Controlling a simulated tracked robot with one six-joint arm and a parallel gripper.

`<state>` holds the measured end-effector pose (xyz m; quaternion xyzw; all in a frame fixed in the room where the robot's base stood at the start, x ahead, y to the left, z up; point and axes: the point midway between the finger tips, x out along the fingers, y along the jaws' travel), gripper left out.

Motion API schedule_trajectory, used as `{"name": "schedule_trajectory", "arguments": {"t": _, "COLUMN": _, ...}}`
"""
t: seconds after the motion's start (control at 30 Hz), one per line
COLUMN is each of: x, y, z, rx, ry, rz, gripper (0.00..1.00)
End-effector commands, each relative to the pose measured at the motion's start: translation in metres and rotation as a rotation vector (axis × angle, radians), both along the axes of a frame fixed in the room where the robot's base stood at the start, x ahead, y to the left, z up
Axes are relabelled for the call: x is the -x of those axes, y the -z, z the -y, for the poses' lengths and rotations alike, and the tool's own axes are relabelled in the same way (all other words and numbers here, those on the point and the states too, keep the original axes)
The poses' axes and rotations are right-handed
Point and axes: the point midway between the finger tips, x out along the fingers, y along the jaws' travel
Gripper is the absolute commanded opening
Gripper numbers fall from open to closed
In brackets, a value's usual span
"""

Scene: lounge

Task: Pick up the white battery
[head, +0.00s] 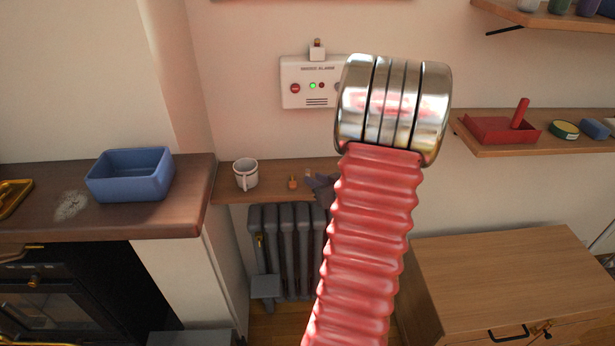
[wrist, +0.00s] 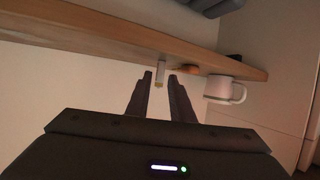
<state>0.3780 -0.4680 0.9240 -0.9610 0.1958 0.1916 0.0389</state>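The white battery (wrist: 160,73) is a small pale cylinder on the wooden wall shelf, seen upside down in the wrist view. My gripper (wrist: 161,75) is open, its two dark fingers reaching toward the battery. The battery shows in the gap at the fingertips, with space on both sides; I cannot tell its exact depth between them.
On the shelf (head: 272,190), a small orange object (head: 292,183) and a white mug (head: 245,173) stand left of my gripper. A smoke alarm (head: 308,96) hangs above, a radiator (head: 283,235) below. A blue bin (head: 131,174) is on the left counter. A wooden cabinet (head: 500,270) stands right.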

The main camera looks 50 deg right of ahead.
Motion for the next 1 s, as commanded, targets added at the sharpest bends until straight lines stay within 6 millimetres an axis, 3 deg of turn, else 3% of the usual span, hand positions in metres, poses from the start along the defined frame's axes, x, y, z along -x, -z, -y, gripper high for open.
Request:
{"name": "schedule_trajectory", "arguments": {"t": 0.33, "x": -0.003, "y": 0.001, "z": 0.001, "rx": 0.000, "ry": -0.001, "rz": 0.000, "gripper": 0.21}}
{"name": "schedule_trajectory", "arguments": {"t": 0.7, "x": -0.040, "y": 0.015, "z": 0.015, "rx": 0.000, "ry": -0.003, "rz": 0.000, "gripper": 0.21}}
{"name": "schedule_trajectory", "arguments": {"t": 1.0, "x": -0.046, "y": 0.018, "z": 0.018, "rx": -0.001, "ry": -0.002, "rz": 0.000, "gripper": 0.21}}
